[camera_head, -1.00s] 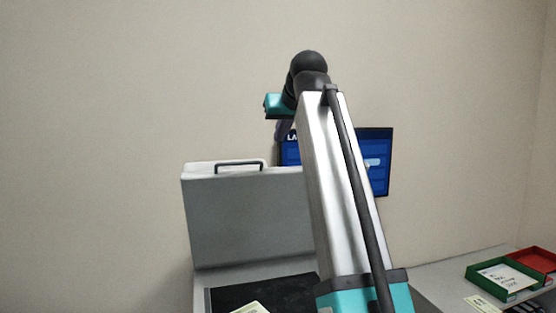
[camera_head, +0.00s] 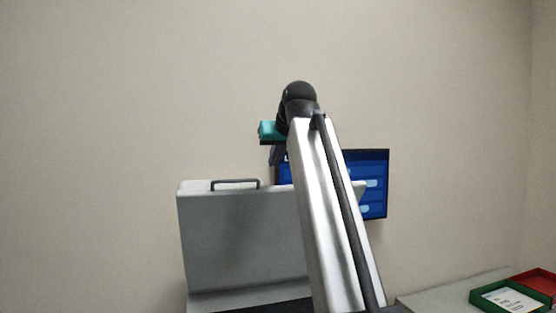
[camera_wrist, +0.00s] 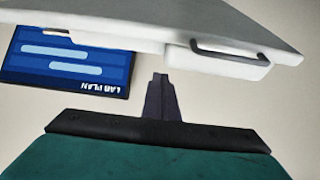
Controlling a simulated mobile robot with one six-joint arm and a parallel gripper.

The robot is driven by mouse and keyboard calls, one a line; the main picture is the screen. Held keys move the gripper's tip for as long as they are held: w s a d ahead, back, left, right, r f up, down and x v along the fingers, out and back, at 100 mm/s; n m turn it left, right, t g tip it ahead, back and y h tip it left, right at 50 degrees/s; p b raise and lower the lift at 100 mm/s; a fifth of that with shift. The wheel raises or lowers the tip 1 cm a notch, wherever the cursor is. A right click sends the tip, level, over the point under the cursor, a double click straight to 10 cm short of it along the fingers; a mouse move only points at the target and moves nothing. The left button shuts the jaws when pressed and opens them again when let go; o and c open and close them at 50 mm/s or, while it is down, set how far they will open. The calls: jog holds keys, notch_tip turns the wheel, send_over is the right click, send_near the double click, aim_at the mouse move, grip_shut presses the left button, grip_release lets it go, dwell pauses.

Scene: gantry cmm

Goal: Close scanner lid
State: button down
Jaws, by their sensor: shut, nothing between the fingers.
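The grey scanner lid (camera_head: 240,240) stands open and upright in the head view, with a dark bar handle (camera_head: 235,181) on its top edge. In the wrist view the lid (camera_wrist: 190,22) spans the top, with its handle (camera_wrist: 230,50) at the upper right. My gripper (camera_head: 274,156) is above the lid's top edge in the head view, right of the handle, and points down. In the wrist view my gripper's fingers (camera_wrist: 159,78) are together and empty, below the lid in the picture and apart from the handle. The scanner bed is mostly out of view.
A blue wall screen (camera_head: 374,185) is behind my arm on the right; it also shows in the wrist view (camera_wrist: 65,62). A green tray (camera_head: 480,300) and a red tray (camera_head: 540,280) lie on the counter (camera_head: 440,292) at the lower right. The wall above is bare.

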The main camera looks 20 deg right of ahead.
aim_at(273, 187)
jog(key=p+x, duration=0.2)
jog(key=x, duration=0.4)
jog(key=shift+w+p, duration=0.1)
jog(key=shift+p, duration=0.2)
jog(key=shift+s+f+p, duration=0.4)
jog(key=shift+s+p, duration=0.05)
jog(key=shift+s, duration=0.4)
jog(key=shift+s+f+p, duration=0.6)
jog(key=shift+s+f, duration=0.1)
jog(key=shift+s, duration=0.15)
jog(key=shift+d, duration=0.15)
jog(key=shift+f, duration=0.15)
